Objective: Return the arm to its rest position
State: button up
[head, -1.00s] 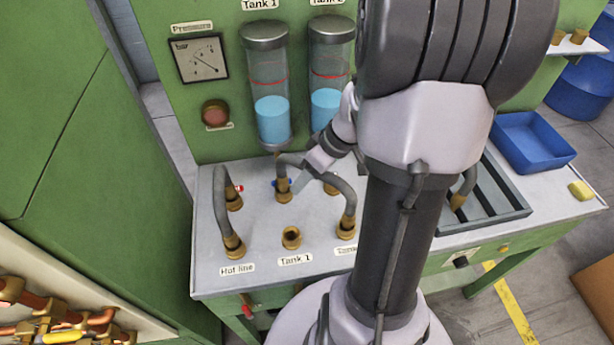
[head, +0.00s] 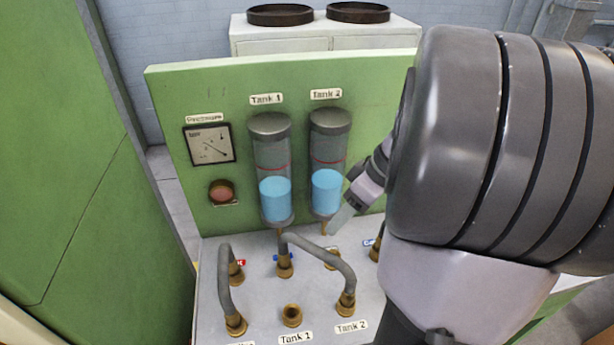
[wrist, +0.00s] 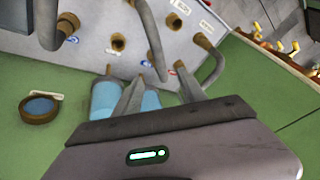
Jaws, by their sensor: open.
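My arm fills the right side of the head view. My gripper (head: 340,218) points down and left in front of the Tank 2 cylinder (head: 327,190), above the grey-white bench top (head: 262,318). In the wrist view my gripper (wrist: 159,74) shows two separated fingers with nothing between them. A grey hose (head: 322,252) with brass ends arches from a rear fitting to the front Tank 2 fitting, below the gripper. Another grey hose (head: 224,285) stands on the left. The front Tank 1 fitting (head: 291,315) is bare. The arm hides the bench's right part.
A green panel (head: 375,90) stands behind the bench, with a pressure gauge (head: 209,145), a red button (head: 222,191) and the Tank 1 cylinder (head: 272,165), both cylinders part-filled with blue liquid. A green cabinet (head: 60,150) stands close on the left. A pale cabinet (head: 330,42) stands behind.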

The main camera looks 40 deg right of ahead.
jog(key=s+a+f+m+b, duration=0.1)
jog(key=a+b, duration=0.3)
jog(key=a, duration=0.5)
jog(key=s+a+f+m+t+b, duration=0.1)
jog(key=a+f+m+b, duration=0.2)
jog(key=a, duration=0.6)
jog(key=a+f+m+h+b, duration=0.1)
jog(key=a+f+m+b, duration=0.1)
jog(key=a+b, duration=0.4)
jog(key=a+f, duration=0.1)
jog(key=a, duration=0.2)
jog(key=shift+s+a+f+m+t, duration=0.25)
jog(key=shift+s+f+m+t, duration=0.05)
jog(key=shift+s+f+t, duration=0.1)
